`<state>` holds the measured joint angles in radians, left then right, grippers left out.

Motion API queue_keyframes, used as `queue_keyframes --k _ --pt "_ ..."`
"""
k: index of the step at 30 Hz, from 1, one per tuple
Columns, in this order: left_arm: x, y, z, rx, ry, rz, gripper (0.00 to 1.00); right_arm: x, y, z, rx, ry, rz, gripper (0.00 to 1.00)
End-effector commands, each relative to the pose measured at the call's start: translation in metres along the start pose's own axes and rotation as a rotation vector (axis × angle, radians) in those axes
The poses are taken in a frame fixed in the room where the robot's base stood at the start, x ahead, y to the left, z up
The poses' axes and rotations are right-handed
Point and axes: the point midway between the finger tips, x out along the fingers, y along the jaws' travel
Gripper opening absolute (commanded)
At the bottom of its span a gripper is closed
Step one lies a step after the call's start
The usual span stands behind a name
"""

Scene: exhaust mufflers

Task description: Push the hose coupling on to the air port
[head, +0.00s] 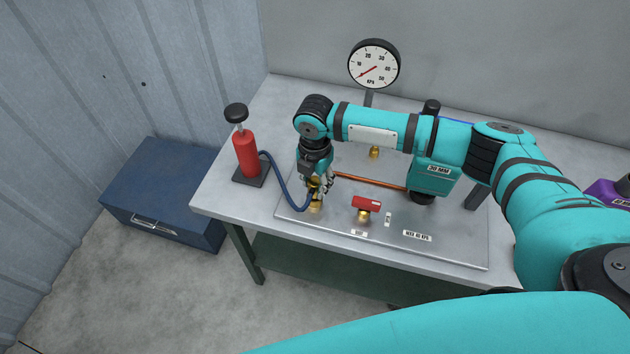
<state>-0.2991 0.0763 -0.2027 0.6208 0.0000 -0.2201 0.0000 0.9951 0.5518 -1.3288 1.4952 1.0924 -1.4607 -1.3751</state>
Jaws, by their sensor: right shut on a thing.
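The blue hose (284,189) runs from the red hand pump (246,152) to the brass hose coupling (313,183) at its end. My right gripper (319,186) points down and is shut on the coupling, its fingers partly covering it. The brass air port (316,207) stands near the front left of the metal plate (450,250). The coupling is right at the top of the port; I cannot tell whether it is seated on it or only touching. My left gripper is not in view.
A red-handled valve (367,204) stands right of the port, with a copper pipe (368,181) behind. A pressure gauge (374,64) rises at the back of the table, its needle low. A blue chest (165,195) is on the floor at left. My right arm covers much of the plate's back.

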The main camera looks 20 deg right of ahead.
Motion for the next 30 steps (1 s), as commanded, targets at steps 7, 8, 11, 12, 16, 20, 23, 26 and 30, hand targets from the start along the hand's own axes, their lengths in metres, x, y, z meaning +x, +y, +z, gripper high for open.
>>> queue_keyframes --k 7,8,11,12,16,20,23,26,30 --pt "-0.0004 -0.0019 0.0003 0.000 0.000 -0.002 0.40 -0.0003 0.0001 0.0000 0.000 0.000 0.000 0.05" --pt "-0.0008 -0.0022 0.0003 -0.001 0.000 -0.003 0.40 -0.0005 0.0001 -0.0001 0.000 0.000 0.000 0.05" --pt "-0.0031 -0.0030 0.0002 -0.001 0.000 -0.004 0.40 -0.0010 0.0001 -0.0003 0.000 0.001 0.000 0.05" --pt "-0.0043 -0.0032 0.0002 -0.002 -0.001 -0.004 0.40 -0.0013 0.0002 -0.0003 0.000 0.001 0.000 0.05" --pt "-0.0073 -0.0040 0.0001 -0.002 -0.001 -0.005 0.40 -0.0013 0.0002 -0.0002 0.000 0.000 0.000 0.05" --pt "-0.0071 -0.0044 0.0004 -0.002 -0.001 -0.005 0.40 -0.0003 0.0003 -0.0001 0.000 0.000 0.000 0.05" --pt "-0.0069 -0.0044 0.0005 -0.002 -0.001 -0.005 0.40 -0.0001 0.0003 -0.0001 0.000 0.000 0.000 0.05" --pt "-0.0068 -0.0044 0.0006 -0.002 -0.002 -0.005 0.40 -0.0001 0.0003 -0.0002 0.000 0.000 0.000 0.05" --pt "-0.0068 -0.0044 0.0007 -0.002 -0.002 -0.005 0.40 -0.0001 0.0003 -0.0003 0.000 0.000 0.000 0.05"
